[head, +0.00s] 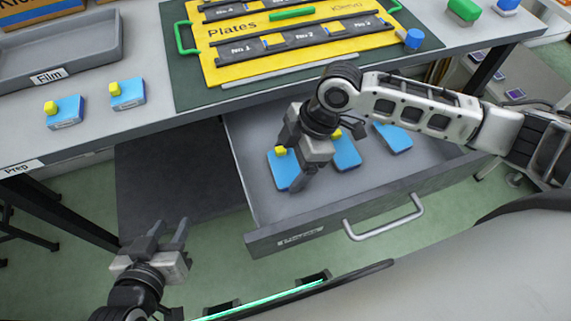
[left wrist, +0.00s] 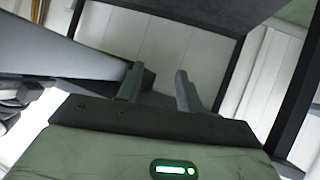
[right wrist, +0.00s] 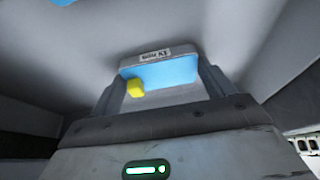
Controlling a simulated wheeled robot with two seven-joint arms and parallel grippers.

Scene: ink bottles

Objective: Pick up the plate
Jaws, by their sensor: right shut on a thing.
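A blue plate (head: 281,175) with a yellow knob is in the left part of the open drawer (head: 242,180). My right gripper (head: 291,157) reaches down into the drawer and is shut on this plate. In the right wrist view the plate (right wrist: 170,74) lies between the two fingers, with its yellow knob and a small label showing. I cannot tell whether it touches the drawer floor. My left gripper (head: 172,230) is open and empty, low to the left of the drawer; its spread fingers (left wrist: 159,84) show in the left wrist view.
Two more blue plates (head: 346,153) (head: 394,138) lie in the drawer to the right. Two others (head: 65,112) (head: 128,93) stand on the bench by a Film tray (head: 100,50). A yellow Plates rack (head: 225,68) lies on a dark mat. The drawer handle (head: 388,226) sticks out in front.

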